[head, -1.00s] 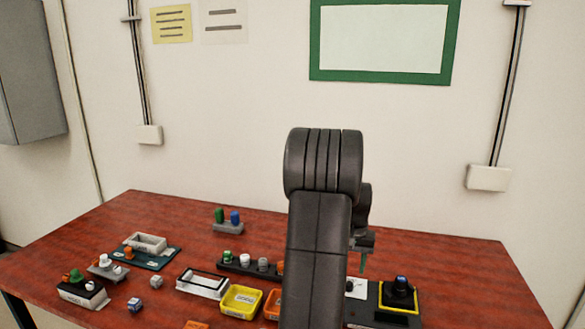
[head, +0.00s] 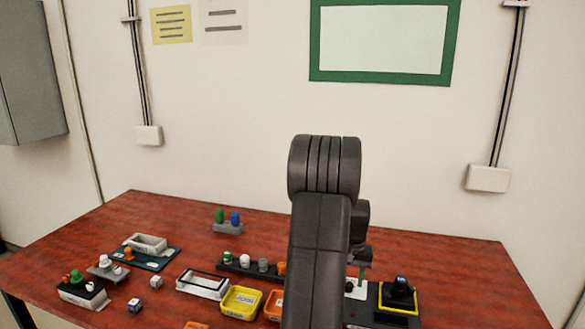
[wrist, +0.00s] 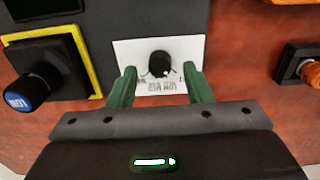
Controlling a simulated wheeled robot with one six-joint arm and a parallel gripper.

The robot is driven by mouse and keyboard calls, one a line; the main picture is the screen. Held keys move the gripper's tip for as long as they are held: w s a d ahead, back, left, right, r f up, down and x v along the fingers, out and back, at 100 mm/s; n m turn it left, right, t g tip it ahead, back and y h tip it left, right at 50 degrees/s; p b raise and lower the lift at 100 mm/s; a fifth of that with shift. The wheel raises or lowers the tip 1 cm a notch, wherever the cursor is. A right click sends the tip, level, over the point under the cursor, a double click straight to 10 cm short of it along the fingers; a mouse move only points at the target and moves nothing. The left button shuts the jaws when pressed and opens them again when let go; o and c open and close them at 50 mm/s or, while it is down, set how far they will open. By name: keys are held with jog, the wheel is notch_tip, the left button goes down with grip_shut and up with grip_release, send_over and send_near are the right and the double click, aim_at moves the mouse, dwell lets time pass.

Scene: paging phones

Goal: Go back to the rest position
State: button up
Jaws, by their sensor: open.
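My gripper (wrist: 162,74) is open in the wrist view, its two green fingers apart and nothing held between them. A small black knob (wrist: 160,64) on a white label plate (wrist: 127,50) shows between and just beyond the fingertips. I cannot tell whether the fingers touch the plate. In the head view my arm hides most of the gripper. The white plate shows there only in part, just right of the arm.
A black knob with a blue cap (wrist: 28,95) on a yellow-edged base (wrist: 95,75) stands to the left in the wrist view. An orange knob (wrist: 310,72) is at right. In the head view, a yellow tray (head: 241,303) and several small parts cover the table's left; its far right (head: 465,270) is clear.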

notch_tip(320, 180, down, 2)
jog(key=shift+r+m, duration=0.2)
jog(key=shift+m, duration=1)
jog(key=m+p, duration=0.2)
jog(key=m, duration=0.4)
jog(key=m+p, duration=0.1)
jog(key=m, duration=0.4)
jog(key=shift+r, duration=0.1)
jog(key=m+p, duration=0.2)
jog(key=m, duration=0.2)
jog(key=shift+m, duration=0.3)
jog(key=shift+s, duration=0.1)
